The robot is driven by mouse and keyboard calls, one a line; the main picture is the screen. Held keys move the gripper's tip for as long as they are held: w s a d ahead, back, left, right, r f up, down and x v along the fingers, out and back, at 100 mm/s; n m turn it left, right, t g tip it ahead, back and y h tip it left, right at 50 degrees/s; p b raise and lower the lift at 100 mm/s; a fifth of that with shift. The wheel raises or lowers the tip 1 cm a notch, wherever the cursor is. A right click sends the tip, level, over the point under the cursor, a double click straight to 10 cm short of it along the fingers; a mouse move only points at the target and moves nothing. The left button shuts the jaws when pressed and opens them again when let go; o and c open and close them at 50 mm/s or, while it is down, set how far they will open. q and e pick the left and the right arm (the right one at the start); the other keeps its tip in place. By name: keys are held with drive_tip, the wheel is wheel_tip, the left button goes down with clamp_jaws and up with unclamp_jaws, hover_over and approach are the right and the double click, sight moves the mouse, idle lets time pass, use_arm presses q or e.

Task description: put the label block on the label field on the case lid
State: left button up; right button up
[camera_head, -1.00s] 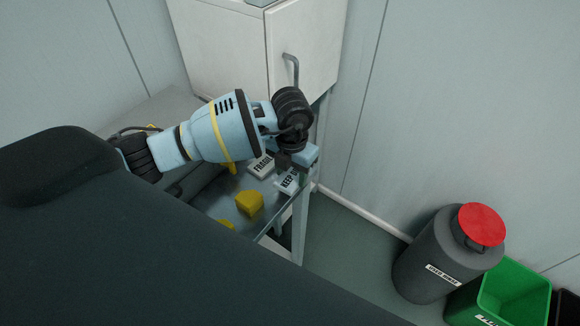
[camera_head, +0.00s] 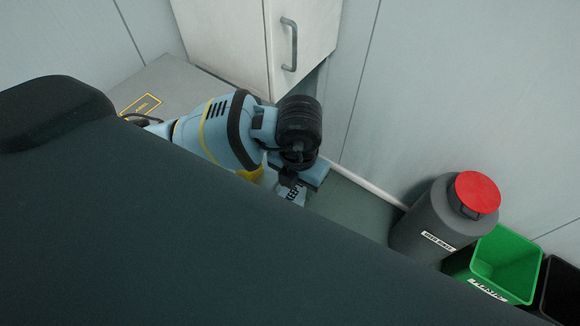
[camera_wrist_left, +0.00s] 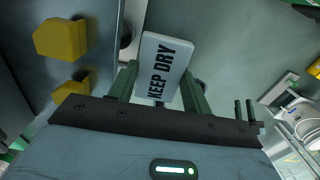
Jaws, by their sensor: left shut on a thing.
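The label block (camera_head: 292,193) is a pale block with dark lettering; its text reads KEEP DRY in the left wrist view (camera_wrist_left: 163,64). My left gripper (camera_head: 289,181) is shut on it, with the green fingers on either side of the block in the left wrist view (camera_wrist_left: 159,88). The case lid (camera_head: 178,88) is a grey flat surface at the upper left of the head view. Its label field (camera_head: 141,105) is a yellow-outlined rectangle, apart from the gripper and left of it. My right gripper is not in view.
Yellow pieces (camera_wrist_left: 62,38) lie left of the block. A white cabinet (camera_head: 228,45) stands behind the lid. A grey drum (camera_head: 434,222) with a red lid and a green bin (camera_head: 509,262) stand at right. My dark body hides much of the foreground.

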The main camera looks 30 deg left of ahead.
use_arm(q)
drive_tip(key=m, duration=0.2)
drive_tip(key=r+m, duration=0.1)
drive_tip(key=shift+w+a+m, duration=0.15)
drive_tip(key=shift+a+m, duration=0.15)
drive_tip(key=shift+a, duration=0.05)
drive_tip(key=m, duration=0.2)
drive_tip(key=a+r+m, duration=0.1)
drive_tip(key=m, duration=0.1)
drive_tip(key=shift+w+r+m, duration=0.15)
drive_tip(key=shift+m, duration=0.15)
drive_tip(key=m, duration=0.1)
drive_tip(key=r+m, duration=0.1)
drive_tip(key=m, duration=0.2)
drive_tip(key=shift+w+a+r+m, duration=0.1)
drive_tip(key=shift+a+r+m, duration=0.05)
drive_tip(key=shift+a+m, duration=0.2)
drive_tip(key=a+r+m, duration=0.2)
drive_tip(key=r+m, duration=0.1)
drive_tip(key=m, duration=0.8)
drive_tip(key=a+r+m, duration=0.1)
drive_tip(key=r+m, duration=0.2)
drive_tip(key=m, duration=0.8)
drive_tip(key=shift+a, duration=0.35)
drive_tip(key=shift+r, duration=0.1)
